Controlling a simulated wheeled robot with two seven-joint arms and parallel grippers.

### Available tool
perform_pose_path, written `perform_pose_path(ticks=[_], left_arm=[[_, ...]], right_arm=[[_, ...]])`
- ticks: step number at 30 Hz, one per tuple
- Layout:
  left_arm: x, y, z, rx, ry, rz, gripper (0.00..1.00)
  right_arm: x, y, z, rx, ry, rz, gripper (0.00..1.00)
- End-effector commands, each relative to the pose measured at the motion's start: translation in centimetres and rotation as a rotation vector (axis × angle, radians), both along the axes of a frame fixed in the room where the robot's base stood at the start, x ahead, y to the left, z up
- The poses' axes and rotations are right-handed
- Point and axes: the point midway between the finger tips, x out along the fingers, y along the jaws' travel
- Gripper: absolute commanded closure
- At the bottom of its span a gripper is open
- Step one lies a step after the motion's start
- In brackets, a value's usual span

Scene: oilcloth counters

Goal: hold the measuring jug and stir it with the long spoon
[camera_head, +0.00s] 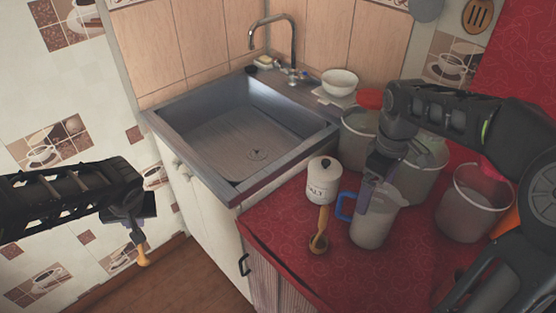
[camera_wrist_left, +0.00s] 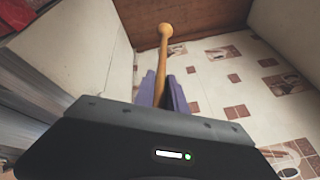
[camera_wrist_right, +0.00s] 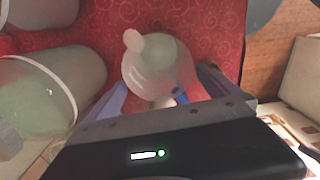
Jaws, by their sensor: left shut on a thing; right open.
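The measuring jug (camera_head: 372,222), clear with a blue handle, stands upright on the red counter. My right gripper (camera_head: 371,190) is open at its top; in the right wrist view the jug (camera_wrist_right: 160,65) shows between and beyond the spread fingers (camera_wrist_right: 162,92). I cannot tell whether they touch it. My left gripper (camera_head: 138,222) is shut on a long wooden utensil with a rounded end, apparently the long spoon (camera_wrist_left: 163,55), held left of the sink cabinet, away from the jug. A shorter wooden spoon (camera_head: 319,238) lies on the counter.
A white lidded salt jar (camera_head: 323,184) stands left of the jug. Several translucent buckets, one at the right (camera_head: 470,208), crowd the counter behind and beside it. The steel sink (camera_head: 195,150) lies left of the counter.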

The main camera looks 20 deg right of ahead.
Motion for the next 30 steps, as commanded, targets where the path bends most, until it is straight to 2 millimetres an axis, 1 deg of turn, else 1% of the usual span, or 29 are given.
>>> perform_pose_path(ticks=[1, 3, 6, 9, 14, 21, 30], left_arm=[[0.0, 0.0, 0.0, 0.0, 0.0, 0.0, 1.0], [0.0, 0.0, 0.0, 0.0, 0.0, 0.0, 1.0], [0.0, 0.0, 0.0, 0.0, 0.0, 0.0, 1.0], [0.0, 0.0, 0.1, 0.0, 0.0, 0.0, 1.0], [0.0, 0.0, 0.1, 0.0, 0.0, 0.0, 1.0], [0.0, 0.0, 0.0, 0.0, 0.0, 0.0, 1.0], [0.0, 0.0, 0.0, 0.0, 0.0, 0.0, 1.0]], right_arm=[[-0.1, 0.0, -1.0, 0.0, 0.004, 0.0, 0.0], [-0.1, 0.0, -2.3, 0.001, 0.004, 0.001, 0.0], [0.0, 0.0, -3.7, 0.001, 0.003, 0.001, 0.0], [0.0, 0.0, -4.8, 0.0, 0.001, 0.0, 0.0], [0.0, 0.0, -5.4, 0.001, -0.001, 0.0, 0.0], [0.0, 0.0, -5.4, 0.001, -0.001, 0.0, 0.0], [0.0, 0.0, -5.4, 0.001, -0.001, 0.0, 0.25]])
